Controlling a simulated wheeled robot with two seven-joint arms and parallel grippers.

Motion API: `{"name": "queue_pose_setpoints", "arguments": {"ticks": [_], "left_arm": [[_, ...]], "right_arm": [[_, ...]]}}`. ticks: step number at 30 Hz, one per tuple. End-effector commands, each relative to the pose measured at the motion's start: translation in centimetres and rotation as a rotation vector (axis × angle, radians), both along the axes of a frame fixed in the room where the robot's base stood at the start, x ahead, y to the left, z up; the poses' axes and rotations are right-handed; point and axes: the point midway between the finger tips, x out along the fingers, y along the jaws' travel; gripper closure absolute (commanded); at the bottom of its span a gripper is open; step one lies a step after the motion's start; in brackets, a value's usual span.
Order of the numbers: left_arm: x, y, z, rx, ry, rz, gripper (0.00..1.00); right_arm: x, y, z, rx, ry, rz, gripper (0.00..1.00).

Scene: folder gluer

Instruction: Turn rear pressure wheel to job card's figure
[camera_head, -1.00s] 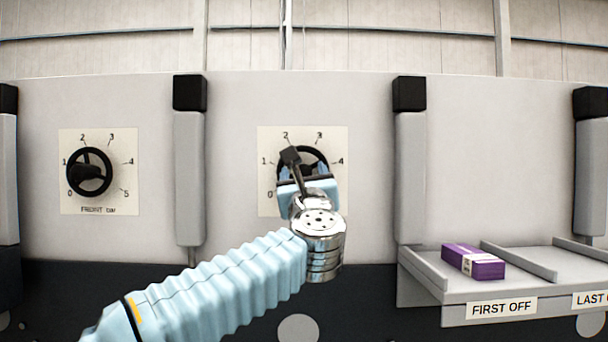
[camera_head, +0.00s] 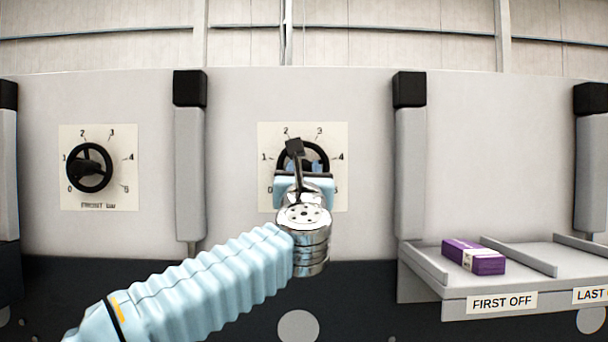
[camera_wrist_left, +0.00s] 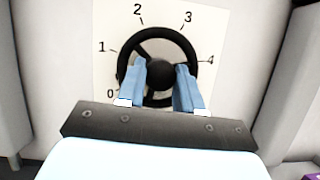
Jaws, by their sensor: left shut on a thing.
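The rear pressure wheel (camera_head: 318,150) is a black handwheel on a cream dial plate numbered from 0 upward, in the middle of the head view. My left gripper (camera_head: 303,167) is in front of it, shut on the wheel. In the left wrist view, the two blue fingers (camera_wrist_left: 160,88) straddle the hub of the wheel (camera_wrist_left: 160,34), over its lower half. One spoke there slants up and left, between the 1 and 2 marks. The fingers and palm hide the lower rim and part of the scale. My right gripper and the job card are not in view.
The front wheel (camera_head: 89,168) is on its own dial to the left. Grey posts (camera_head: 190,165) stand out on both sides of the rear dial. At right, a shelf (camera_head: 460,300) labelled FIRST OFF holds a purple carton (camera_head: 474,257).

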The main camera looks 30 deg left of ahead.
Motion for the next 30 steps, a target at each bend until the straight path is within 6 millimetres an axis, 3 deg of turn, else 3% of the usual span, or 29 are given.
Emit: {"name": "queue_pose_setpoints", "arguments": {"ticks": [8, 18, 30], "left_arm": [[-0.1, 0.1, 0.2, 0.208, 0.129, 0.000, 0.95], [-0.1, 0.2, 0.4, 0.432, 0.267, -0.001, 0.95], [-0.1, 0.2, 0.2, 0.556, 0.342, -0.002, 0.95]], "right_arm": [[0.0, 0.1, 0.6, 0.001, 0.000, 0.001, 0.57], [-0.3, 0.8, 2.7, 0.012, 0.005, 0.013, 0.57], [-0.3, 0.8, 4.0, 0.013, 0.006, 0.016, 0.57]]}}
